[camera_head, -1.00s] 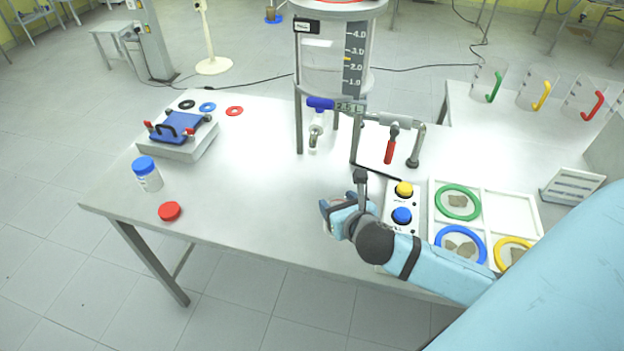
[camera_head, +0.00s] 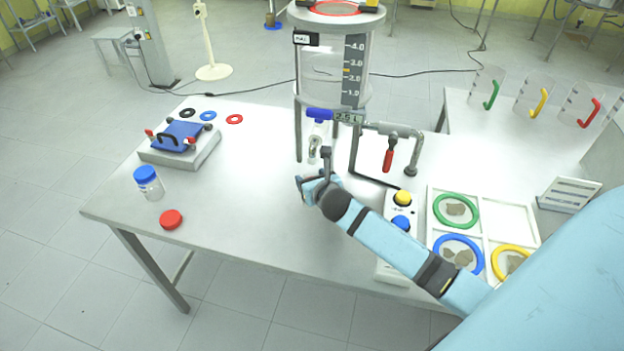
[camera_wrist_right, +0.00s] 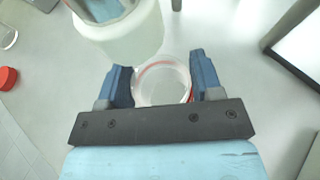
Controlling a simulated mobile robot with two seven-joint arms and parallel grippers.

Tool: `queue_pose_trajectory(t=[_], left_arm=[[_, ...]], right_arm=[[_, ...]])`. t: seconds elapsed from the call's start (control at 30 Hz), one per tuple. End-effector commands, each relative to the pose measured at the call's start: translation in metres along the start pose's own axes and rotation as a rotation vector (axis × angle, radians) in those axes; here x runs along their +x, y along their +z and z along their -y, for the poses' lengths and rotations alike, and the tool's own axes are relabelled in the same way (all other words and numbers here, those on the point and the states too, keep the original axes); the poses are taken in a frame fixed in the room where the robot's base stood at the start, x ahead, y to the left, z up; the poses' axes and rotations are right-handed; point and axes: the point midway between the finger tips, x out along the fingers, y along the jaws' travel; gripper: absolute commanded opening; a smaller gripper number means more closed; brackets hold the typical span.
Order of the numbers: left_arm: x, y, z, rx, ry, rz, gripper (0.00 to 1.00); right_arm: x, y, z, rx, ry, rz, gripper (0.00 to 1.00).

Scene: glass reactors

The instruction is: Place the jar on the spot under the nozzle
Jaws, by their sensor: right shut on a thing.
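My right gripper (camera_head: 312,184) is shut on a clear glass jar with a reddish rim (camera_wrist_right: 163,82). In the right wrist view the jar sits between the two blue fingers (camera_wrist_right: 161,85), its open mouth toward the camera. In the head view the gripper hides the jar. The nozzle (camera_head: 314,150) hangs below a blue-handled valve (camera_head: 319,114) on the glass reactor (camera_head: 332,70). The gripper is just in front of and below the nozzle in the picture. The spot under the nozzle cannot be made out. My left gripper is not in view.
A blue-lidded jar (camera_head: 148,182) and a red lid (camera_head: 171,219) are at the table's left. A red-handled pipe valve (camera_head: 388,155) stands right of the nozzle. A button box (camera_head: 398,236) and a tray with coloured rings (camera_head: 487,212) are at the right. The table's left-middle is clear.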

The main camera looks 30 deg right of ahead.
Motion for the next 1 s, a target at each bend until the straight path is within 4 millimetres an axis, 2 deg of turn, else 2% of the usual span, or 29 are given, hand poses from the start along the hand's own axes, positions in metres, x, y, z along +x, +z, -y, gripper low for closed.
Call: queue_pose_trajectory(t=[0.33,0.37,0.4,0.47,0.8,0.87,1.0], left_arm=[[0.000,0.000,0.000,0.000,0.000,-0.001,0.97],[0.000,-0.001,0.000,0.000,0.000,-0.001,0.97],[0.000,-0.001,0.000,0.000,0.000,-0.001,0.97],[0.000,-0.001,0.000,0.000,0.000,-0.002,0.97],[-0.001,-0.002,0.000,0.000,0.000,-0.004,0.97],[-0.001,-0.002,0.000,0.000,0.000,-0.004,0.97],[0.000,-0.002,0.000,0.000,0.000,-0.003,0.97]], right_arm=[[0.002,-0.004,0.000,-0.001,0.000,0.001,0.16],[0.002,-0.004,0.000,0.000,0.000,0.001,0.64],[0.002,-0.004,0.000,0.000,0.000,0.001,0.73],[0.002,-0.004,0.000,0.000,0.000,0.001,0.86],[-0.001,-0.002,0.000,0.000,0.000,0.001,0.86],[-0.006,-0.002,0.000,-0.001,0.000,0.002,0.86],[-0.031,-0.002,0.000,-0.002,0.002,0.002,0.86]])
